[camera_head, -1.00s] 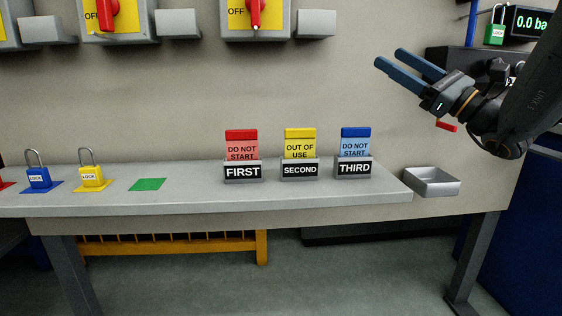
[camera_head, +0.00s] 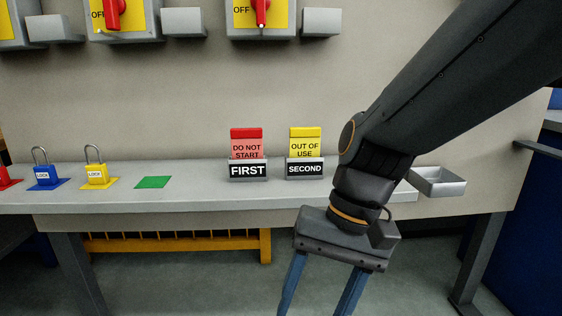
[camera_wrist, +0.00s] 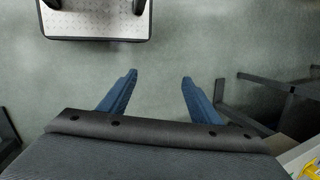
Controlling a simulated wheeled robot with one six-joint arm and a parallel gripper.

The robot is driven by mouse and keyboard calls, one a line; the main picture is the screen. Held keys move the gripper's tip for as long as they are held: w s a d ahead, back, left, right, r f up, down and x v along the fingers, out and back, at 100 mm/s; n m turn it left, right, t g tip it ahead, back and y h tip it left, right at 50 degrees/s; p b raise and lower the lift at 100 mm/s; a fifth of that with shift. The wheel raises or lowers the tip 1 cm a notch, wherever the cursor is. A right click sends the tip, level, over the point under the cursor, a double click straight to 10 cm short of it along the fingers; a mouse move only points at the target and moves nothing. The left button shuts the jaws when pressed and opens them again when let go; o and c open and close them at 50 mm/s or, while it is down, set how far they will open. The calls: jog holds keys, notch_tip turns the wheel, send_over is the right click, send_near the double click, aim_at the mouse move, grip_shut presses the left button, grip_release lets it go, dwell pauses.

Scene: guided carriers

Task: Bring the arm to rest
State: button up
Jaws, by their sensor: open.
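My gripper (camera_head: 318,300) hangs in front of the bench, pointing down, with its two blue fingers spread and nothing between them. In the wrist view my gripper (camera_wrist: 158,78) is open over bare grey-green floor. In the head view the fingertips run out of the bottom of the picture. My dark arm reaches in from the upper right and covers part of the bench's right side, where the third tag holder is hidden.
The grey bench (camera_head: 90,200) carries a red FIRST tag (camera_head: 246,145), a yellow SECOND tag (camera_head: 305,142), a blue padlock (camera_head: 44,175), a yellow padlock (camera_head: 96,174) and an empty green square (camera_head: 153,182). A grey tray (camera_head: 440,183) is at the right end.

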jog(key=a+f+n+t+h+b, duration=0.1)
jog(key=a+f+n+b, duration=0.3)
jog(key=f, duration=0.3)
jog(key=a+f+n+t+h+b, duration=0.1)
jog(key=a+f+n+b, duration=0.15)
jog(key=f+b, duration=0.4)
jog(key=d+r+m+p, duration=0.2)
jog(key=d+r+p, duration=0.8)
jog(key=r+p, duration=0.3)
jog(key=d+r+m+h+p, duration=0.1)
jog(key=d+r+m+p, duration=0.2)
jog(key=d+r+p, duration=0.8)
jog(key=r+p, duration=0.1)
jog(key=p, duration=0.7)
jog(key=shift+s+r, duration=0.4)
jog(key=shift+m, duration=0.25)
jog(key=shift+c, duration=0.4)
